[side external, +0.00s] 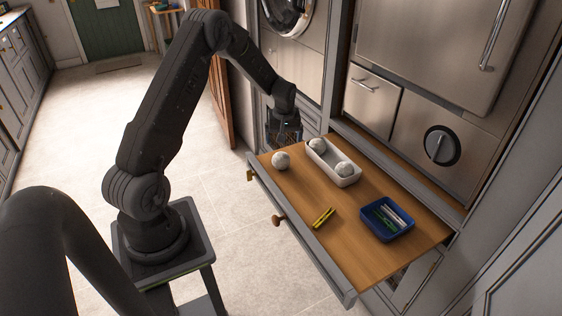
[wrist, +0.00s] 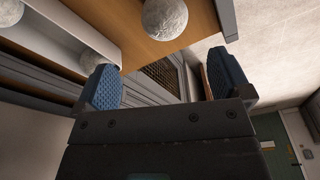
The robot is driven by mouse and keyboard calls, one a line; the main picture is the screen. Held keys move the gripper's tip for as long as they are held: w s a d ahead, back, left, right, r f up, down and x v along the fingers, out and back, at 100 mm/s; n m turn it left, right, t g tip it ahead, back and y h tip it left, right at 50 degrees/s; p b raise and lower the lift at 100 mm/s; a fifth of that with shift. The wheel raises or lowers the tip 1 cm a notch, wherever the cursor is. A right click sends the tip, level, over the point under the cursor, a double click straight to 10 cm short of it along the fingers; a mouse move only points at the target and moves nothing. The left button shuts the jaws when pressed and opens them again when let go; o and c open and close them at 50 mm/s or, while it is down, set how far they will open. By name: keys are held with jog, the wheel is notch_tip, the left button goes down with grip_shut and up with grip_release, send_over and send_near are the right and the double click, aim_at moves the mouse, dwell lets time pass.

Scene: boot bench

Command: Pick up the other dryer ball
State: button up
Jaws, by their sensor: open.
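A pale grey, rough dryer ball (side external: 281,160) rests alone on the wooden top of the pulled-out drawer, left of a white tray (side external: 347,183). It also shows at the top of the wrist view (wrist: 165,18). Two similar balls sit in the tray, one at its far end (side external: 317,145) and one nearer (side external: 344,169). My gripper (side external: 285,138) hangs near the drawer's far left corner, beyond the loose ball. In the wrist view its blue-padded fingers (wrist: 165,82) are apart with no ball between them. The loose ball appears beyond the fingers, not touching them.
A blue tray (side external: 372,226) with green and pale items stands toward the drawer's right end. A yellow clip-like item (side external: 323,217) lies near the front edge. The wood between them is clear. Steel appliance fronts (side external: 372,98) rise behind the drawer.

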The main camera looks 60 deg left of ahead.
aim_at(281, 154)
jog(key=f, duration=0.5)
jog(key=shift+w+a+f, duration=0.15)
jog(key=shift+a, duration=0.2)
jog(key=shift+s+a+f, duration=0.1)
jog(key=shift+a+f, duration=0.1)
jog(key=shift+f, duration=1.15)
jog(key=shift+s+a+f, duration=0.1)
jog(key=shift+a+f, duration=0.1)
jog(key=shift+f, duration=1.15)
jog(key=c, duration=1)
jog(key=shift+r, duration=0.1)
